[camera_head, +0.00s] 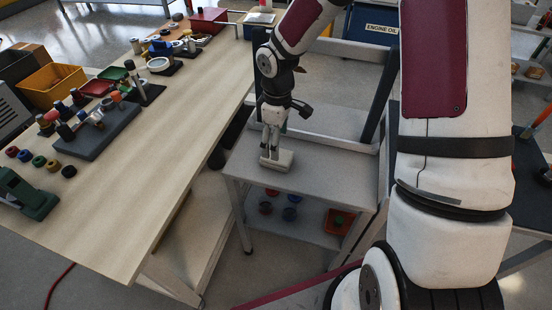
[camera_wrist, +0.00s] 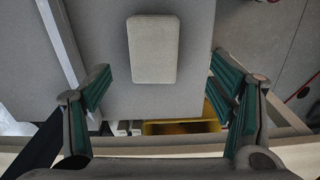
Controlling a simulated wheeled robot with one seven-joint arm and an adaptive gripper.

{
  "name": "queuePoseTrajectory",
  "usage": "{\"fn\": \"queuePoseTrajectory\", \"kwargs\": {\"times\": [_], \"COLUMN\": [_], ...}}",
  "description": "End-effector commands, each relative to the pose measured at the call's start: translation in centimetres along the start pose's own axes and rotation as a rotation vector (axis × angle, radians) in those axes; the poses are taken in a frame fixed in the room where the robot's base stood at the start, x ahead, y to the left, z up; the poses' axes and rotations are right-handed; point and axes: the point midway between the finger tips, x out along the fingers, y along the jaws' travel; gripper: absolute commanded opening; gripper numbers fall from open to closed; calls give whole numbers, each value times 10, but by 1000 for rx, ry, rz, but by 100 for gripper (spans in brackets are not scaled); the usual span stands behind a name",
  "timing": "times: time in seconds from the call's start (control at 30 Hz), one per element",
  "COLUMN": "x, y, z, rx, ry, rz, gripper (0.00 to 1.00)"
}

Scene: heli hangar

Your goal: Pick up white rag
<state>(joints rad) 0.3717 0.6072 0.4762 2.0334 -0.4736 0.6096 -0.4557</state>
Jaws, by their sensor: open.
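The white rag (camera_head: 283,162) is a small, pale, flat rectangular block on the small grey cart's top (camera_head: 312,183). In the wrist view the rag (camera_wrist: 153,50) lies flat at the top middle, its long side running up and down the picture. My gripper (camera_head: 269,154) points down over the rag in the head view and partly covers it. In the wrist view my gripper (camera_wrist: 160,78) is open, with green-padded fingers wide apart on the left and right. The rag lies between their lines, and nothing is held. The height above the rag is hard to tell.
A long wooden workbench (camera_head: 150,165) with tools and bins stands left of the cart. Dark upright posts (camera_head: 380,90) and a blue engine oil box (camera_head: 371,24) are behind. Bowls and an orange bin (camera_head: 339,222) sit on the lower shelf. The cart top around the rag is bare.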

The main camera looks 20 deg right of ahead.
Motion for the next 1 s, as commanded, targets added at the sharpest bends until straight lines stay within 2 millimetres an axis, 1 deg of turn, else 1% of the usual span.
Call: {"fn": "queuePoseTrajectory", "kwargs": {"times": [0.03, 0.1, 0.33, 0.43, 0.6, 0.7, 0.8, 0.97, 1.0], "x": [9, 17, 28, 37, 62, 74, 78, 77, 77], "y": [0, 0, 1, 3, 8, 8, 8, 8, 8], "z": [-1, -1, -1, -2, -4, -4, -4, -4, -4], "rx": [-2, -1, 1, 1, -1, -1, 0, 1, 1], "ry": [-1, 0, 1, 0, 0, -1, 1, 1, 1], "rz": [-2, -1, 1, -1, -1, -1, 1, 1, 1], "gripper": [77, 77, 77, 77, 77, 77, 77, 77, 70]}}
